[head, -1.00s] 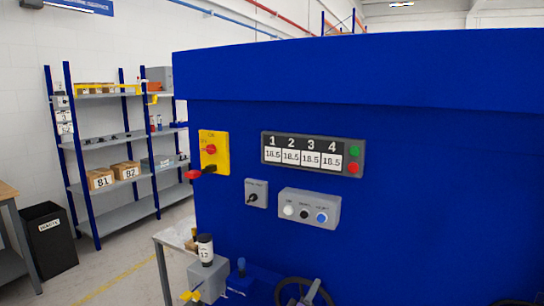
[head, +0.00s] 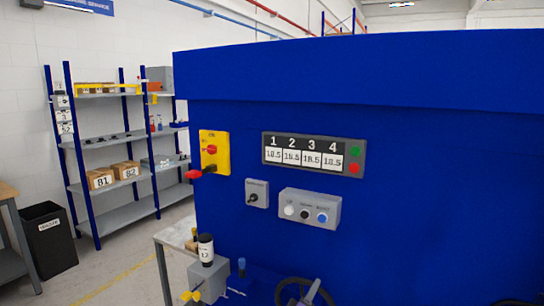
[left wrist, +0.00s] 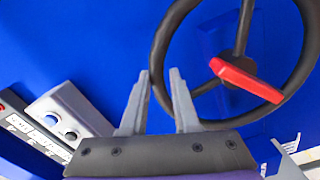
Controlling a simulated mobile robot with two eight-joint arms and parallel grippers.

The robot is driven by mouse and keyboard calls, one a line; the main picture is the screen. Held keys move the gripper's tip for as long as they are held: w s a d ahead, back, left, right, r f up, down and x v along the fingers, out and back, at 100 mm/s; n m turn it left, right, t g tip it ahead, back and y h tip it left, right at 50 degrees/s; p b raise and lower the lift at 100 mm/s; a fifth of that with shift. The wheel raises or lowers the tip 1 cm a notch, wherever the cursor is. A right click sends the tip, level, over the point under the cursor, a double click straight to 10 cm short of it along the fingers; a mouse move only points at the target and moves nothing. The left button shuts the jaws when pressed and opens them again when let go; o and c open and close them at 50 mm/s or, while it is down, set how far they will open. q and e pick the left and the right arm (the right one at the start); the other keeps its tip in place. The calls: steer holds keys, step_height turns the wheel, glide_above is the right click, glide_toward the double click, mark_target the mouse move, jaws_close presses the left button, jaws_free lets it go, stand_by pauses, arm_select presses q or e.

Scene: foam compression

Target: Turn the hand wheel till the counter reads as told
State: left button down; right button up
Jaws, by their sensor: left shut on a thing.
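The black hand wheel (head: 292,282) is at the bottom edge of the head view, on the blue machine's front; its lower part is cut off. In the left wrist view, the wheel (left wrist: 170,27) shows its rim, a spoke and a red piece (left wrist: 246,80) by the hub. My left gripper (left wrist: 161,78) has its fingers on either side of the rim and is shut on it; in the head view the gripper (head: 313,291) is partly visible. The counter panel (head: 313,141) has windows 1 to 4, which all appear to read 18.5. My right gripper is not in view.
Green and red buttons (head: 354,159) are at the counter's right end. A grey button box (head: 310,208), a small rotary switch (head: 256,193) and a yellow switch (head: 214,152) are on the machine. A side table (head: 166,239) and shelves (head: 130,140) stand left.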

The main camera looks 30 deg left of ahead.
mark_target(302, 282)
arm_select(q)
steer(key=shift+d+r, duration=0.25)
steer(key=shift+w+a+n+b, duration=0.1)
steer(key=shift+a+n+b, duration=0.25)
steer(key=shift+b, duration=0.4)
steer(key=shift+a+n+b, duration=0.5)
steer(key=shift+n+b, duration=0.25)
steer(key=shift+b, duration=0.15)
steer(key=shift+a+r, duration=0.2)
steer(key=shift+n, duration=0.3)
steer(key=shift+a+f+n+b, duration=0.1)
steer(key=shift+a+n+b, duration=0.4)
steer(key=shift+b, duration=0.45)
steer(key=shift+a+n+b, duration=0.45)
steer(key=shift+n+b, duration=0.15)
steer(key=shift+a, duration=0.1)
